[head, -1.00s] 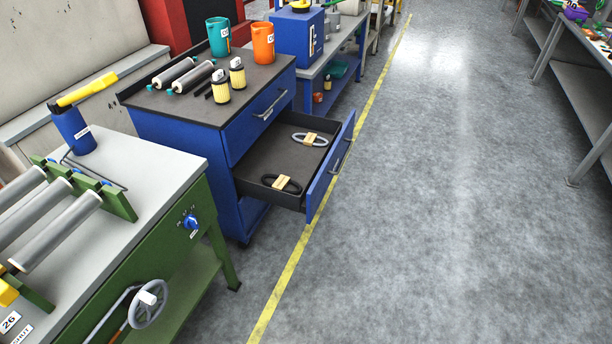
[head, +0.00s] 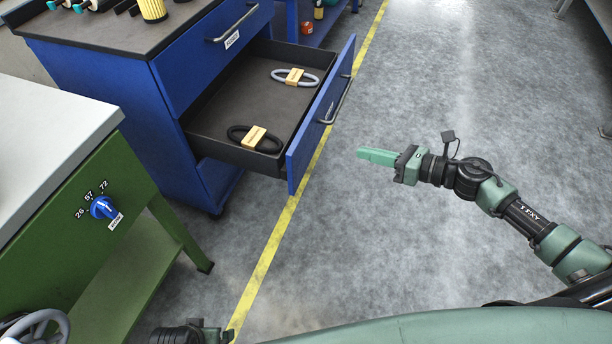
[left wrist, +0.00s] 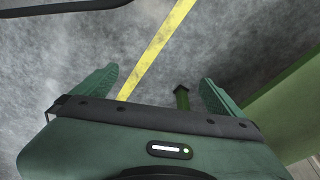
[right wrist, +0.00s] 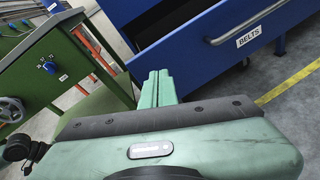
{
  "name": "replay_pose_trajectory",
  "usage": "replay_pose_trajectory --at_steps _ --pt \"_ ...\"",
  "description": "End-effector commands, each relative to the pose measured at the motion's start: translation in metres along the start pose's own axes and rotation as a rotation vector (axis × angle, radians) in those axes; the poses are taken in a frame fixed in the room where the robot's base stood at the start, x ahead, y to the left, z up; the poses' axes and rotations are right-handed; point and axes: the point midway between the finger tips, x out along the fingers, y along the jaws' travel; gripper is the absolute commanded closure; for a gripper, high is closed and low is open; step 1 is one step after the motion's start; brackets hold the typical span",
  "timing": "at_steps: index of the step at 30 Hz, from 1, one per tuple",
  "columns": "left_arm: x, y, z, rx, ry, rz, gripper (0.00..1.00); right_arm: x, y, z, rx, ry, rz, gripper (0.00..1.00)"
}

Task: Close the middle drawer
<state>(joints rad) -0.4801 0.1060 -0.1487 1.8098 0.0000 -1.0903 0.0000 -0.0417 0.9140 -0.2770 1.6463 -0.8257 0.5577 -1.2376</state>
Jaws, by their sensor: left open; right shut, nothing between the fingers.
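The middle drawer (head: 308,118) of the blue cabinet (head: 128,92) stands pulled out, its blue front facing right with a grey bar handle (head: 336,102). Two belts lie in it: a black one (head: 241,137) near the front and a grey one (head: 283,76) farther back. My right gripper (head: 362,154) is shut and empty, to the right of the drawer front and apart from it. In the right wrist view a blue front labelled BELTS (right wrist: 232,35) shows beyond the fingers (right wrist: 156,84). My left gripper (left wrist: 152,92) is open and empty above the floor; only part shows in the head view.
A green bench (head: 60,190) with a blue dial (head: 103,207) stands at the left, in front of the cabinet. The cabinet's upper drawer (head: 218,50) is shut. Grey floor with a yellow line (head: 262,262) is free to the right of the drawer.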

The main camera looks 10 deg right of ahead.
Motion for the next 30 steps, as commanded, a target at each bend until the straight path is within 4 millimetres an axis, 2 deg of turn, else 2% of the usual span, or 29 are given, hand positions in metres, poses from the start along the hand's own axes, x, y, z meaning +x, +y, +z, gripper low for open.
replay_pose_trajectory --at_steps 1,3,7,11,24,30 --pt "0.005 0.000 -0.003 -0.001 0.011 -0.001 0.01 0.003 0.011 -0.007 -0.133 0.031 0.053 1.00" --pt "-0.002 -0.001 -0.007 -0.002 0.016 -0.002 0.01 0.002 0.026 -0.005 -0.268 0.061 0.107 1.00" --pt "-0.011 -0.001 -0.010 -0.003 0.017 -0.003 0.01 0.004 0.040 -0.003 -0.382 0.085 0.153 1.00" --pt "-0.012 -0.001 -0.010 -0.003 0.016 -0.003 0.01 0.017 0.044 -0.002 -0.391 0.084 0.158 1.00" --pt "0.003 0.000 -0.004 -0.001 0.009 -0.001 0.01 0.106 0.057 -0.009 -0.387 0.081 0.156 1.00" --pt "0.015 0.001 0.003 0.000 0.000 0.000 0.01 0.130 0.062 -0.005 -0.385 0.083 0.154 1.00"
